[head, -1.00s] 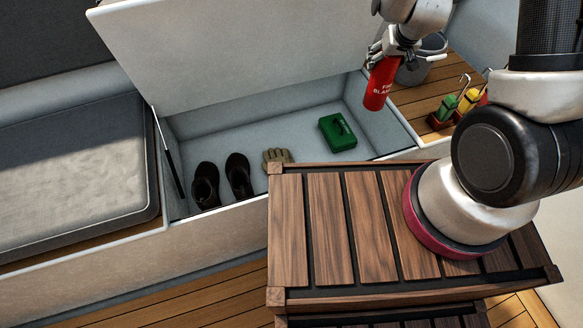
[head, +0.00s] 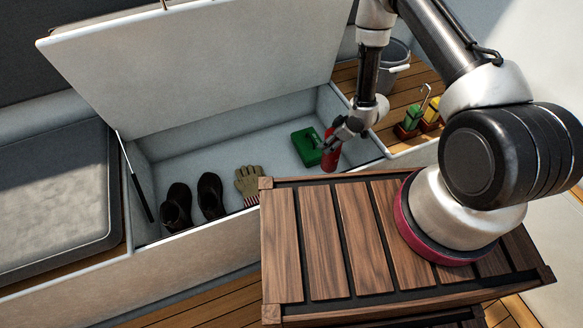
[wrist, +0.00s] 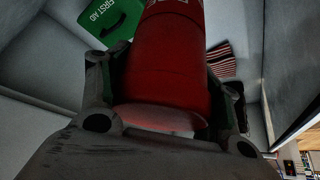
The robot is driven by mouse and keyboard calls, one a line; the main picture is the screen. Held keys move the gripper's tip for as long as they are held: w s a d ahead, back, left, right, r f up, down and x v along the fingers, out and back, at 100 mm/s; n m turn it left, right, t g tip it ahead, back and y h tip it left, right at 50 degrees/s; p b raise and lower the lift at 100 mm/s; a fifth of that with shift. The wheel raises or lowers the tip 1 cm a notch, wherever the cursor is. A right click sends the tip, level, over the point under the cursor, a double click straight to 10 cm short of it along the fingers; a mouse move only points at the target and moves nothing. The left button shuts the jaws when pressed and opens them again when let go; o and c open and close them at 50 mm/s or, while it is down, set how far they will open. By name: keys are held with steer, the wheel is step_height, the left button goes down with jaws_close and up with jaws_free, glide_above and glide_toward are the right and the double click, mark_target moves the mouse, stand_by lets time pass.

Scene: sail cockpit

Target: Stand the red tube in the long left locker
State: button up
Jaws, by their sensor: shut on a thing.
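The red tube (head: 331,153) is in my gripper (head: 340,140) at the right end of the open long locker (head: 232,145). In the wrist view the red tube (wrist: 168,65) stands between both fingers (wrist: 165,110), which are shut on it. In the head view it looks roughly upright, beside the green first aid box. Whether its lower end touches the locker floor cannot be told. The gripper hides part of the tube's upper end.
The locker holds dark boots (head: 193,201), a glove (head: 248,182) and the green first aid box (head: 307,146). Its lid (head: 200,65) is raised. Bare floor shows mid-locker.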

mark_target(330, 162)
step_height(330, 162, down, 10)
steer(key=shift+r, duration=0.1)
stand_by(0.4)
steer(key=o, duration=1.8)
